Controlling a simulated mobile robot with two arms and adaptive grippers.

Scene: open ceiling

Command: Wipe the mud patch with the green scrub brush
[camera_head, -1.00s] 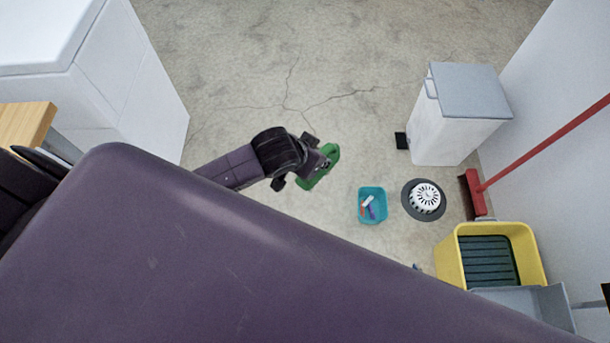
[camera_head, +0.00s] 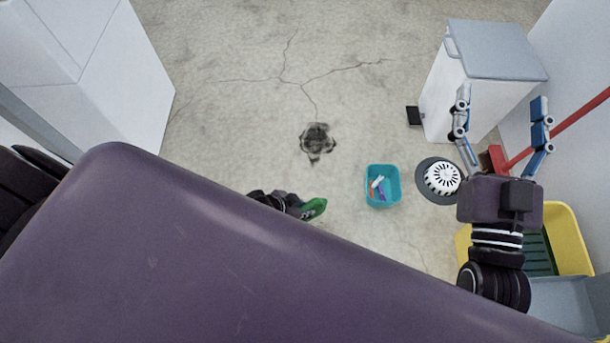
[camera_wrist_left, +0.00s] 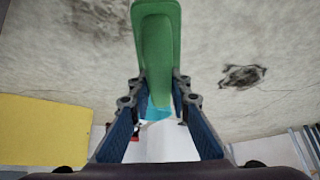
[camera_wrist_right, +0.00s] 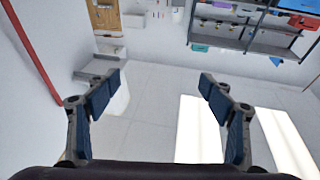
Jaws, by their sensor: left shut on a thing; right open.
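The green scrub brush (camera_head: 314,208) is held in my left gripper (camera_head: 298,206), low over the floor in the head view. In the left wrist view the brush (camera_wrist_left: 157,45) stands out between the fingers of my left gripper (camera_wrist_left: 160,103), which are shut on it. The mud patch (camera_head: 317,143) is a dark smudge on the concrete, above and apart from the brush in the head view. In the left wrist view dark marks show at the upper left and at the right; I cannot tell which is the patch. My right gripper (camera_head: 502,125) is raised, open and empty; its spread fingers also show in the right wrist view (camera_wrist_right: 162,85).
A teal bin (camera_head: 383,199) with small items stands right of the brush. Floor around the patch is clear.

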